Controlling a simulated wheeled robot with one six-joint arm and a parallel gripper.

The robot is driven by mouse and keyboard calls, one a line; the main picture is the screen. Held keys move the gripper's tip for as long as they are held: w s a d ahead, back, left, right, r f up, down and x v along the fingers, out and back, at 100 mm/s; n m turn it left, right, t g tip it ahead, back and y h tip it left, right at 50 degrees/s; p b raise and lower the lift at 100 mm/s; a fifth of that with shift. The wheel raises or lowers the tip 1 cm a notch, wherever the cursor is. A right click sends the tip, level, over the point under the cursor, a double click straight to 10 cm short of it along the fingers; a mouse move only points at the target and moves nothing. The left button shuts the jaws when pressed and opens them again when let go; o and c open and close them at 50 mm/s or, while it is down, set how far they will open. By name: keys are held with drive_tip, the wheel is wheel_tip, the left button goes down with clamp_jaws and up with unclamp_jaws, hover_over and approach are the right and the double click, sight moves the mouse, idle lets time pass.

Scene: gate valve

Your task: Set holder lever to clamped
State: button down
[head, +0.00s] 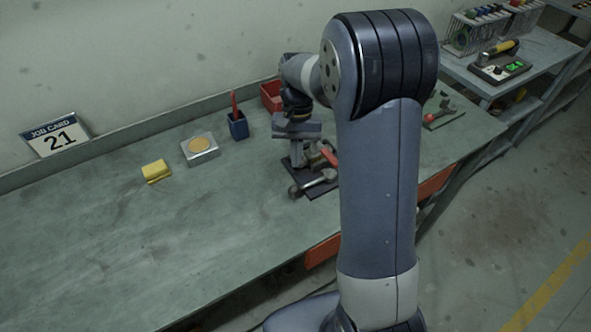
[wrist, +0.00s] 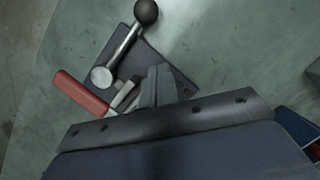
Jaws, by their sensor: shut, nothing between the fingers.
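The holder stands on a dark base plate (head: 318,190) on the bench; the plate also shows in the wrist view (wrist: 172,62). A metal lever with a dark ball knob (wrist: 147,12) runs from a round silver hub (wrist: 102,76) out to the upper right in the wrist view. In the head view this lever (head: 315,182) points left and toward the front. A red handle (wrist: 80,92) lies beside the hub, and I cannot tell which of the two is the holder lever. My gripper (wrist: 160,72) is shut and empty, over the plate; contact cannot be told.
A blue pen cup (head: 238,127), a metal block with a tan disc (head: 200,148) and a yellow sponge (head: 156,171) stand left of the holder. A red bin (head: 271,96) is behind. My arm hides part of the bench. The bench's left front is clear.

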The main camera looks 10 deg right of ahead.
drive_tip(key=shift+s+a+f+p, duration=0.1)
drive_tip(key=shift+s+a+f, duration=0.1)
drive_tip(key=shift+s, duration=0.45)
drive_tip(key=shift+s+a+f+p, duration=0.1)
drive_tip(key=shift+s+a+f, duration=0.1)
drive_tip(key=shift+s, duration=0.45)
drive_tip(key=shift+s+a+f+p, duration=0.1)
drive_tip(key=shift+s+a+f, duration=0.1)
drive_tip(key=shift+s, duration=0.45)
drive_tip(key=shift+s+n, duration=0.4)
drive_tip(key=shift+n, duration=0.1)
drive_tip(key=shift+s+d+r+n+h, duration=0.1)
drive_tip(key=shift+s+n+h, duration=0.3)
drive_tip(key=shift+s+n, duration=0.15)
drive_tip(key=s+n, duration=0.1)
drive_tip(key=n, duration=0.1)
drive_tip(key=shift+s+d+n+h+p, duration=0.25)
drive_tip(key=shift+s+n+h+p, duration=0.05)
drive_tip(key=shift+s+n, duration=0.1)
drive_tip(key=s+n, duration=0.1)
drive_tip(key=d+n, duration=0.1)
drive_tip(key=shift+s+n+h, duration=0.35)
drive_tip(key=shift+s+h, duration=0.05)
drive_tip(key=s+d+n, duration=0.1)
drive_tip(key=s+d+n+h, duration=0.1)
drive_tip(key=n, duration=0.1)
drive_tip(key=shift+n+t+p, duration=0.3)
drive_tip(key=shift+s+d, duration=0.25)
drive_tip(key=shift+d, duration=0.25)
